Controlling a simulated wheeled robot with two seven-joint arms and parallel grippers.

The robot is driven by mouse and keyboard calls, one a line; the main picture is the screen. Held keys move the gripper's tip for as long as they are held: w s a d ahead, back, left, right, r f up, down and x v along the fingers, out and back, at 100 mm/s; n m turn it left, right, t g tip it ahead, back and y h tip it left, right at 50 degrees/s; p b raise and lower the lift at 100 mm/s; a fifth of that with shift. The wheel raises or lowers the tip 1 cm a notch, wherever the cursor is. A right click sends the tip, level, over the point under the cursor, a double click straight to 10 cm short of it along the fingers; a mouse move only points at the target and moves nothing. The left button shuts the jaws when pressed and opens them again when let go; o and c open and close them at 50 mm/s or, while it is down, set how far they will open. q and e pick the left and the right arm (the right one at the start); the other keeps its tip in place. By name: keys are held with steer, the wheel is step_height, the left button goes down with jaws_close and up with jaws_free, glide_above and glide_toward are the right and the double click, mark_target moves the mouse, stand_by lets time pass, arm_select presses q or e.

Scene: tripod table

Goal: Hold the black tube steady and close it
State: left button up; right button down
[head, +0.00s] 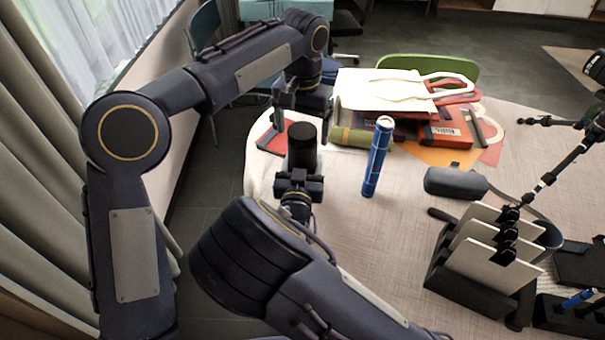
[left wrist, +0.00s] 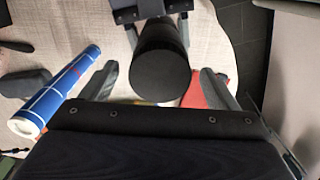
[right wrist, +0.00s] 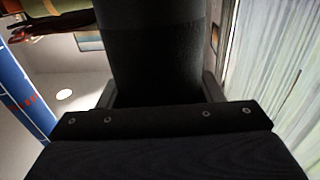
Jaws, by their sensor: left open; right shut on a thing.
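The black tube (head: 302,150) stands upright near the table's left edge. My right gripper (head: 298,187) is shut on its lower part from the near side; the right wrist view shows the tube (right wrist: 155,50) between the fingers. A faint seam crosses the tube there. My left gripper (head: 303,112) is open above and behind the tube. In the left wrist view the round black top (left wrist: 160,75) lies between the spread fingers, with gaps on both sides. I cannot tell whether the cap is fully seated.
A blue tube (head: 377,157) stands upright just right of the black tube. Behind are an olive roll (head: 362,137), books and a white bag (head: 390,90). A dark case (head: 455,182), a black rack with pale plates (head: 480,285) and a tripod (head: 560,165) stand farther right.

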arm_select(q)
step_height(320, 180, up, 12)
stand_by(0.6)
arm_select(e)
steer(key=shift+c, duration=1.6)
jaws_free()
arm_select(q)
steer(key=shift+f+b, duration=0.4)
steer(key=shift+b, duration=0.05)
arm_select(e)
steer(key=s, duration=0.7)
steer(key=shift+s+a, duration=0.35)
steer(key=shift+a, duration=0.1)
